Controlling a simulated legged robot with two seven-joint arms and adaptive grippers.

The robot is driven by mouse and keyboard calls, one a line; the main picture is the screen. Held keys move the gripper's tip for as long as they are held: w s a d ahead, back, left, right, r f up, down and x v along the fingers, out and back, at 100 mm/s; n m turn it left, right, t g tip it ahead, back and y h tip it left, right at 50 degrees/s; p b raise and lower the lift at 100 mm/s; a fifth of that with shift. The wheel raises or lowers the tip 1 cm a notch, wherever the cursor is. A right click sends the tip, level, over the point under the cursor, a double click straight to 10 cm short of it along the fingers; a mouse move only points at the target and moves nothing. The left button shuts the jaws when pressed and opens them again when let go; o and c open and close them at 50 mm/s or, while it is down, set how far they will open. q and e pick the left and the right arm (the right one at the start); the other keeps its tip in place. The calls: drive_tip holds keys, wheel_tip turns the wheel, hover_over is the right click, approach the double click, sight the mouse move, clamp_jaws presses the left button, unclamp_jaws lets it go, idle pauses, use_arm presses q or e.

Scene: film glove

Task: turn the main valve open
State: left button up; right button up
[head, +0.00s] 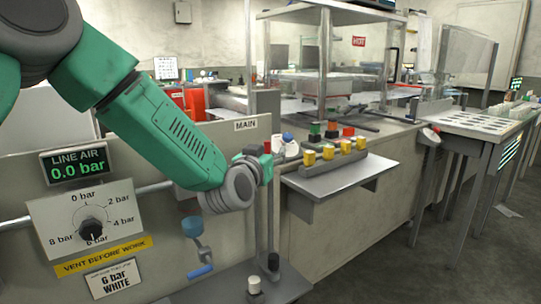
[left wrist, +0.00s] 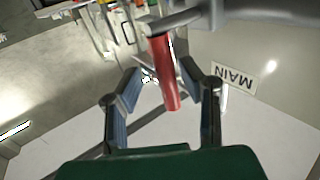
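The main valve's red handle (left wrist: 165,75) shows in the left wrist view, hanging from a grey pipe fitting (left wrist: 178,24). My left gripper (left wrist: 162,68) is open, with one finger on either side of the handle and gaps visible. I cannot tell how deep the handle sits between the fingers. In the head view, my left gripper (head: 266,163) is below the MAIN label (head: 246,125), and my arm hides most of the valve. The LINE AIR display (head: 76,165) reads 0.0 bar. My right gripper is not in view.
A pressure dial (head: 91,229) with a black knob is on the panel at left. A blue-handled crank (head: 199,270) hangs below my arm. A grey shelf (head: 338,178) with several yellow-topped pieces stands right of my gripper. Open floor lies at the right.

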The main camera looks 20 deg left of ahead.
use_arm(q)
drive_tip(key=shift+a, duration=0.55)
clamp_jaws()
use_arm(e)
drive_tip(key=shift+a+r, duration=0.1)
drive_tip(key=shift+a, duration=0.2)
use_arm(q)
drive_tip(key=shift+d, duration=0.1)
